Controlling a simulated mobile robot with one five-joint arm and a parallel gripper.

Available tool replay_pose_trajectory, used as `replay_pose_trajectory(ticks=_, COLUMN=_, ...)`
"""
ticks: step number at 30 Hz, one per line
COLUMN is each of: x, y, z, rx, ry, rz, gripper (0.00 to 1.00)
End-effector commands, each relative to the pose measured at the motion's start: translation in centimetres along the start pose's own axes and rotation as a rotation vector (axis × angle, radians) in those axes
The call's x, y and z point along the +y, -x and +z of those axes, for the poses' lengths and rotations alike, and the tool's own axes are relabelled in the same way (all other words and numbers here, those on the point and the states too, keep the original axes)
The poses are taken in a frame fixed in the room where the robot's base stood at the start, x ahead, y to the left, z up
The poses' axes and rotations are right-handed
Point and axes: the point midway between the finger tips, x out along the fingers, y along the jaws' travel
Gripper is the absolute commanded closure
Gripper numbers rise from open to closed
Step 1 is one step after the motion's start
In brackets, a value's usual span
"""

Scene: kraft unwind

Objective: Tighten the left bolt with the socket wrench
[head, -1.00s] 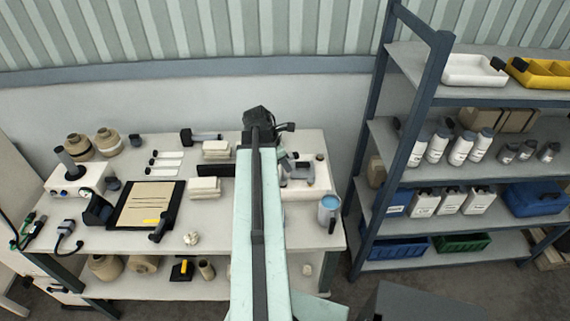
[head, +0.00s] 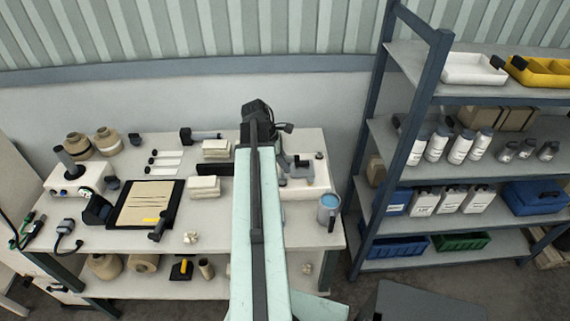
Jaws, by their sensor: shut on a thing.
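My arm reaches forward over the bench, and its dark wrist is above the back of the bench. My gripper (head: 283,161) is mostly hidden beside and behind my arm, near the left end of a pale block. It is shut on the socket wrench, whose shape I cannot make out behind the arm. The pale block (head: 316,185) carries a grey bracket (head: 300,171). A small dark knob or bolt head (head: 319,155) shows at its back right. The left bolt is hidden, and I cannot tell whether the socket is on it.
The bench (head: 215,228) holds a clipboard (head: 150,203), stacked white blocks (head: 204,187) and a dark bar beside my arm. A loaded shelf rack (head: 408,150) stands to the right.

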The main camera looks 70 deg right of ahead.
Motion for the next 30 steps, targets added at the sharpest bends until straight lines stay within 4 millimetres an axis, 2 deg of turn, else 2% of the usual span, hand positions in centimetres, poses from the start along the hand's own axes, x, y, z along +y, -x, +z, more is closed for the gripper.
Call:
replay_pose_trajectory(ticks=5, x=-0.01, y=-0.07, z=0.01, rx=-0.001, ry=-0.165, rz=-0.069, gripper=1.0)
replay_pose_trajectory(ticks=12, x=-0.21, y=-0.07, z=0.01, rx=-0.001, ry=-0.191, rz=-0.079, gripper=1.0)
replay_pose_trajectory(ticks=18, x=-0.34, y=-0.11, z=-0.11, rx=0.0, ry=-0.365, rz=-0.152, gripper=1.0)
replay_pose_trajectory(ticks=24, x=-0.42, y=-0.1, z=-0.11, rx=0.0, ry=-0.376, rz=-0.156, gripper=1.0)
replay_pose_trajectory(ticks=30, x=-0.57, y=-0.12, z=-0.22, rx=-0.001, ry=-0.551, rz=-0.229, gripper=1.0)
